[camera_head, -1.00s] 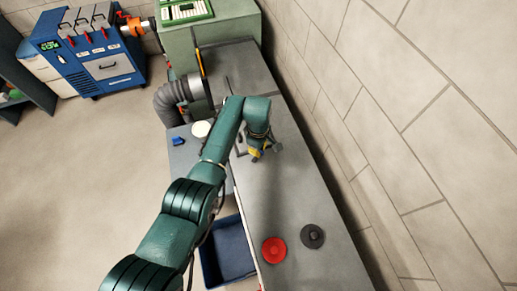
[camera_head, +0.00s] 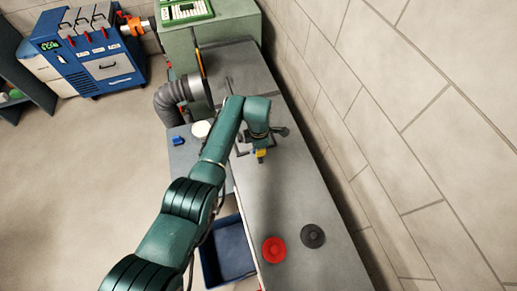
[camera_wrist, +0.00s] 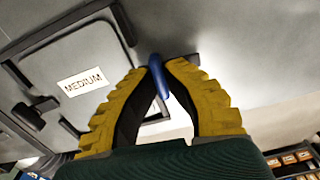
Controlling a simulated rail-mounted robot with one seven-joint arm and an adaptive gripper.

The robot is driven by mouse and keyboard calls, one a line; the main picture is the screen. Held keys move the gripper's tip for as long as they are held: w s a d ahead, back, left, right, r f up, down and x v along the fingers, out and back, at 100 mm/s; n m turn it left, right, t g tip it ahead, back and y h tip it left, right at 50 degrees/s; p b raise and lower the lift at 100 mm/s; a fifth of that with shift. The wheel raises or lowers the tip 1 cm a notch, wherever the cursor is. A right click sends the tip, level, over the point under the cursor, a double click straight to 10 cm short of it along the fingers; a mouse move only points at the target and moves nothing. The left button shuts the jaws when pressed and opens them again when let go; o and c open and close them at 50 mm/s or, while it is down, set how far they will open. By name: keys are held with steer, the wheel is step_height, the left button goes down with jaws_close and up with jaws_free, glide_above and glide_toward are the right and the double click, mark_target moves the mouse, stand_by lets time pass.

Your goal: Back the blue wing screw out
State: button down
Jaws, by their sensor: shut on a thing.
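The blue wing screw (camera_wrist: 158,76) shows in the wrist view as a narrow blue piece between my two yellow, ridged fingertips. My gripper (camera_wrist: 160,68) is shut on it. Its lower end hangs in the gap between the fingers. How far its thread is engaged cannot be seen. In the head view my gripper (camera_head: 261,156) is over the grey duct top, and the screw is hidden there. A grey hatch panel (camera_wrist: 62,75) with a MEDIUM label (camera_wrist: 83,82) and dark latches lies left of the fingers in the wrist view.
A red disc (camera_head: 274,250) and a dark disc (camera_head: 312,236) lie on the near duct top (camera_head: 300,195). A blue bin (camera_head: 228,250) stands below on the left. A small blue object (camera_head: 178,141) lies on a grey side surface. The brick wall runs close on the right.

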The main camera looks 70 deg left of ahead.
steer(key=shift+f, duration=0.1)
stand_by(0.4)
steer(key=c, duration=1.1)
jaws_free()
steer(key=shift+c, duration=0.2)
step_height(320, 180, up, 12)
